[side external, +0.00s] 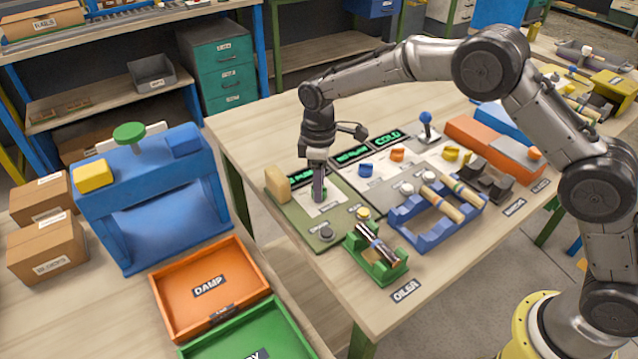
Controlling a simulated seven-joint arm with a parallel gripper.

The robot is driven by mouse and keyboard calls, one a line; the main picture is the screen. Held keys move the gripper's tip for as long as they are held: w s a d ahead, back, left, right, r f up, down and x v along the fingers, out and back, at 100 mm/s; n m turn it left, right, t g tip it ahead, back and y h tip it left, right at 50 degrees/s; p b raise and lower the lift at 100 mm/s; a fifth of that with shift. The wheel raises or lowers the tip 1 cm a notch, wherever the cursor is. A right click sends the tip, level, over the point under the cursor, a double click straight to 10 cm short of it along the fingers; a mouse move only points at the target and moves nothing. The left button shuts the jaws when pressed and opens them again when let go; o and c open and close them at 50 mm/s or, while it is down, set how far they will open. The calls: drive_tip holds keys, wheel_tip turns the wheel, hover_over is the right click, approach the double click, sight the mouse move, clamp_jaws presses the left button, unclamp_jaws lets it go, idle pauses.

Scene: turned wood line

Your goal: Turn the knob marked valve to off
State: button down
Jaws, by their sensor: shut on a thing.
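My gripper (319,194) points straight down at the green control panel (299,222) near the left end of the table. It is shut on a small green knob (323,192), which is mostly hidden between and behind the fingers. The knob sits on a pale plate (327,208) whose marking is too small to read, so I cannot tell its setting or confirm the valve label. A dark display with green text (302,176) stands behind, partly hidden by my gripper.
A tan rounded block (277,184) stands close left of my gripper. A dark round knob (326,234) and a yellow-topped button (363,213) are in front. A green cradle (379,266) and blue rack (414,230) with wooden rods stand right. Blue and orange knobs sit on the neighbouring panel.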

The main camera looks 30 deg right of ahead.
drive_tip(key=shift+r+n, duration=0.1)
drive_tip(key=shift+n, duration=0.8)
drive_tip(key=shift+c, duration=2.1)
unclamp_jaws()
wheel_tip(320, 180, up, 14)
